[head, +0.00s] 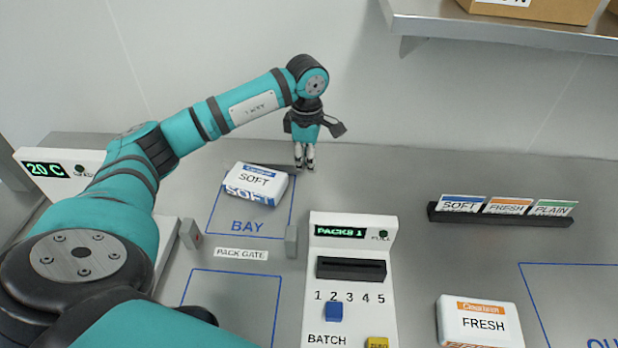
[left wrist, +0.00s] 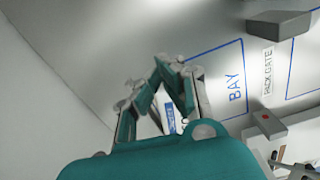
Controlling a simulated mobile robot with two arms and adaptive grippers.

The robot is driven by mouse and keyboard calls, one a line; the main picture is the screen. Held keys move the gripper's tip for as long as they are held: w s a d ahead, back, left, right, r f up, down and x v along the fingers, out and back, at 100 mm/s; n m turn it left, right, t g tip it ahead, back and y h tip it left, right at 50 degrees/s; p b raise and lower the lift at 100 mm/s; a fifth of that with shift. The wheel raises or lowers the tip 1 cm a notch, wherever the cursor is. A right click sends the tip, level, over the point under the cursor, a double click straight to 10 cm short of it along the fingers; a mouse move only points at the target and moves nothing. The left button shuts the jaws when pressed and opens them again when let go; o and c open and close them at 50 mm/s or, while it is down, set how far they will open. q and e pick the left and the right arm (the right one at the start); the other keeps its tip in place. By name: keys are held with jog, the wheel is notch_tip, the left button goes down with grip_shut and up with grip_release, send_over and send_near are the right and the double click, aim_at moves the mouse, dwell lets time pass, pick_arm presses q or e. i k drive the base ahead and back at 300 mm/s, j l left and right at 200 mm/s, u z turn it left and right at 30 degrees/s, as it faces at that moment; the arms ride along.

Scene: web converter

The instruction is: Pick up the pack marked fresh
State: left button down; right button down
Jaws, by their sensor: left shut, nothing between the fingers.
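The pack marked FRESH (head: 481,323), white with an orange band, lies on the counter at the lower right of the head view, its bottom partly cut off by the frame edge. My left gripper (head: 304,166) is shut and empty, pointing down at the back right of the BAY outline, far to the left of and behind the FRESH pack. A white and blue pack marked SOFT (head: 256,183) lies in the BAY outline just left of the gripper. In the left wrist view my fingers (left wrist: 165,72) close together in front of a partly hidden blue-labelled pack (left wrist: 170,119). My right gripper is not seen.
A white counter unit reading PACKS 1 (head: 350,234) stands between the bay and the FRESH pack. A black rack with SOFT, FRESH and PLAIN cards (head: 500,217) is behind the FRESH pack. Gate posts (head: 291,242) flank the bay's front. A shelf (head: 500,30) overhangs the upper right.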

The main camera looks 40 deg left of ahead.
aim_at(462, 322)
jog(key=k, duration=2)
